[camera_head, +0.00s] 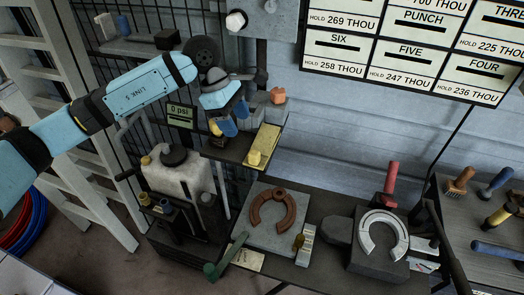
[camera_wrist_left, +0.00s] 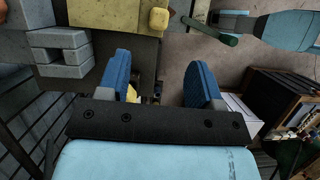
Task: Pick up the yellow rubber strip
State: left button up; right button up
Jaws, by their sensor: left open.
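A small yellow piece (camera_head: 216,127) sits beside my left gripper's fingers, partly hidden. In the left wrist view a yellow bit (camera_wrist_left: 132,93) shows next to the left finger, mostly covered by it. A flat yellow slab (camera_head: 265,140) with a yellow knob-like block (camera_head: 254,158) lies on the dark shelf to the right. I cannot tell for sure which is the rubber strip. My left gripper (camera_head: 234,118) is open, its blue fingers (camera_wrist_left: 164,80) apart and holding nothing, above the shelf's left part. My right gripper (camera_wrist_left: 233,20) seems to show small at the wrist view's top right; its fingers are unclear.
Grey blocks (camera_head: 268,110), an orange piece (camera_head: 278,95) on top, stand behind the slab. Below are a white tank (camera_head: 175,180), a brown horseshoe (camera_head: 270,215) and a green-handled tool (camera_head: 222,258).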

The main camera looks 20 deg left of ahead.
aim_at(253, 152)
pick_arm(q)
jog(key=p+x, duration=0.1)
jog(key=x, duration=1)
jog(key=shift+w+d+f, duration=0.1)
jog(key=shift+d, duration=0.1)
grip_shut()
notch_tip(253, 152, up, 20)
jog(key=b, duration=0.1)
dwell(0.3)
jog(key=c, duration=0.8)
grip_release()
grip_shut()
